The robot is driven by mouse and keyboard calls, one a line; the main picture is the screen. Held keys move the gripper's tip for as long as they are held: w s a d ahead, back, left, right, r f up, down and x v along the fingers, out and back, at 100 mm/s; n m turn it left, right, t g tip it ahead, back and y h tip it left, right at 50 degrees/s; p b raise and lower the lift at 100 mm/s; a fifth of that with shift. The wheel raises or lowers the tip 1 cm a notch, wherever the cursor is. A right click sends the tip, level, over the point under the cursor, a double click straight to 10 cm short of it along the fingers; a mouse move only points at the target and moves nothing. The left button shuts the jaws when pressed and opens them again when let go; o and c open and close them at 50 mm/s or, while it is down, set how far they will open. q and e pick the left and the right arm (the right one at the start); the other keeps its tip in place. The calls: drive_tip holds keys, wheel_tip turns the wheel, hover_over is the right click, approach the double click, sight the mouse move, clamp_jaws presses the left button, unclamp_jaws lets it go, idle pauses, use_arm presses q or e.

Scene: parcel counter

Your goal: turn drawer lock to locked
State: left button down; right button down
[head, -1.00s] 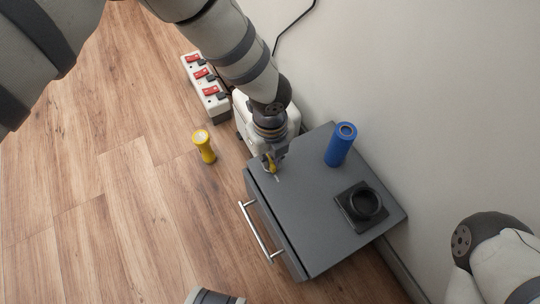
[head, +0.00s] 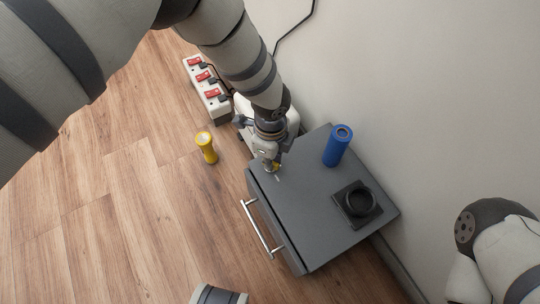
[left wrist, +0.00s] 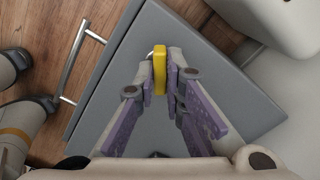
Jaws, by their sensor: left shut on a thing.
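The drawer lock's yellow knob (left wrist: 159,70) stands on the top of a grey drawer cabinet (head: 313,225), near its back left corner in the head view. My left gripper (head: 272,166) points down at this corner. In the left wrist view the purple-padded fingers of my left gripper (left wrist: 161,80) are shut on the yellow knob, one on each side. A short pale mark (head: 278,178) shows on the cabinet top beside the knob. In the head view the gripper mostly hides the knob. My right gripper is not in view.
A blue cylinder (head: 337,147) and a black ring on a square base (head: 357,202) stand on the cabinet. A silver handle (head: 260,229) is on its front. A yellow flashlight (head: 206,148) and a power strip with red switches (head: 207,88) are to the left.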

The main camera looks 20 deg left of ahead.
use_arm(q)
drive_tip(key=n+p, duration=0.1)
drive_tip(key=n, duration=0.4)
drive_tip(key=shift+n, duration=0.3)
drive_tip(key=shift+n+p, duration=0.5)
drive_tip(key=shift+n, duration=1.5)
drive_tip(key=c, duration=1.7)
unclamp_jaws()
wheel_tip(320, 180, up, 12)
